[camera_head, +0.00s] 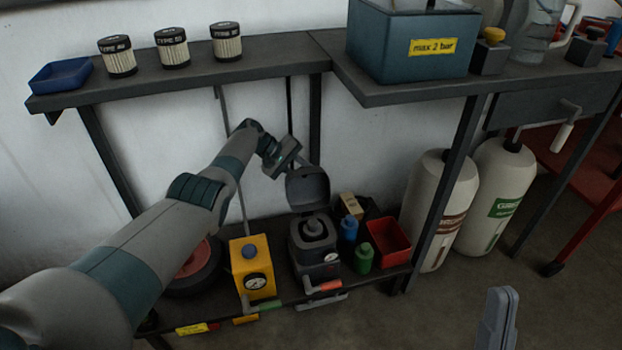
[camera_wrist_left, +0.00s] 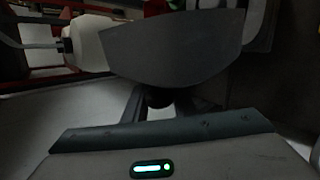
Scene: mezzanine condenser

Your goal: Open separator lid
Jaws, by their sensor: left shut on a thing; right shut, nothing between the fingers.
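The separator (camera_head: 302,262) is a dark grey box on the low shelf, with a round grey part (camera_head: 313,229) showing inside its open top. Its dark lid (camera_head: 308,189) stands raised, tilted up at the back. My left gripper (camera_head: 298,168) is at the lid's upper edge, shut on it; its fingertips are hard to see there. In the left wrist view the lid (camera_wrist_left: 175,45) is a broad dark shape just beyond the fingers (camera_wrist_left: 160,98). My right gripper (camera_head: 499,318) is shut and empty at the lower right, away from the separator.
A yellow box with a gauge (camera_head: 253,265) stands left of the separator. A red bin (camera_head: 389,241), green bottle (camera_head: 363,258) and blue bottle (camera_head: 348,231) stand right. The upper bench (camera_head: 280,62) overhangs, its leg (camera_head: 447,180) to the right. White cylinders (camera_head: 432,205) stand beyond.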

